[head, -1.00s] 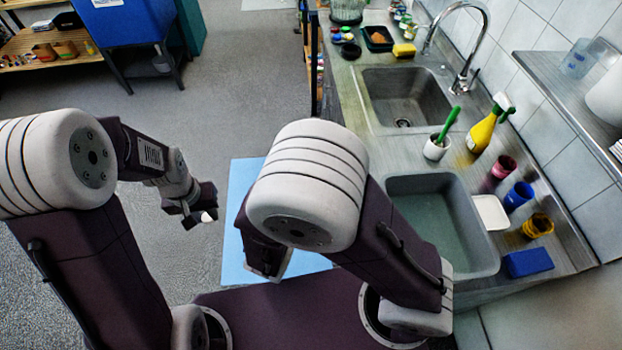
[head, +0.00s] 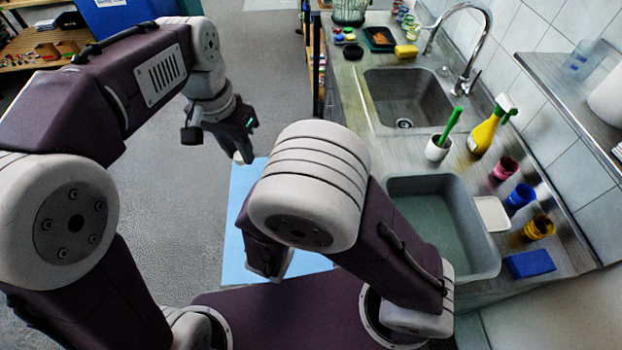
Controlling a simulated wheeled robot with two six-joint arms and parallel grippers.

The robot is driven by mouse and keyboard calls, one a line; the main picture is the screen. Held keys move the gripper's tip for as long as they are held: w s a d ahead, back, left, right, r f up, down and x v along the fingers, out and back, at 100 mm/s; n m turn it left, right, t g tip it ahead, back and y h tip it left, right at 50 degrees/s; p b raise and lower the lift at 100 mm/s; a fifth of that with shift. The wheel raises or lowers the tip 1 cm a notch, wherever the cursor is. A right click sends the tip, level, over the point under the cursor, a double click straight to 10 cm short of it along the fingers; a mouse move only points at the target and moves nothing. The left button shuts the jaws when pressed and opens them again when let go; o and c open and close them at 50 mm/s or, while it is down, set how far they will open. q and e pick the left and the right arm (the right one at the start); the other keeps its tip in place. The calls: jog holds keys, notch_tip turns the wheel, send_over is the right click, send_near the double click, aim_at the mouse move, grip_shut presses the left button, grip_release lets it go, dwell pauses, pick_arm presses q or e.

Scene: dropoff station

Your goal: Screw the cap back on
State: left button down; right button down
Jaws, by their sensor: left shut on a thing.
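My left gripper (head: 238,142) is raised over the floor at the left of the counter, pointing down. It is shut on a small whitish thing (head: 241,158), of which only a bit shows; I cannot tell whether it is the cap. Pink (head: 503,168), blue (head: 520,196) and yellow (head: 538,227) jars stand on the counter right of the near sink, far from this gripper. A yellow spray bottle (head: 484,135) stands upright behind them with its head on. My right arm is folded in the middle, and its gripper does not show.
The counter has a near sink (head: 400,185) and a far sink (head: 375,80) with a tap (head: 478,50). A light blue mat (head: 240,195) lies at the left.

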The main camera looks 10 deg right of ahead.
pick_arm(q)
jog(key=s+d+r+m, duration=0.4)
jog(key=d+r, duration=0.3)
jog(key=d, duration=0.6)
jog(key=shift+s+r, duration=0.35)
jog(key=shift+s, duration=0.15)
jog(key=shift+w, duration=0.1)
jog(key=shift+f, duration=2.05)
jog(key=shift+f, duration=0.85)
jog(key=shift+f, duration=0.6)
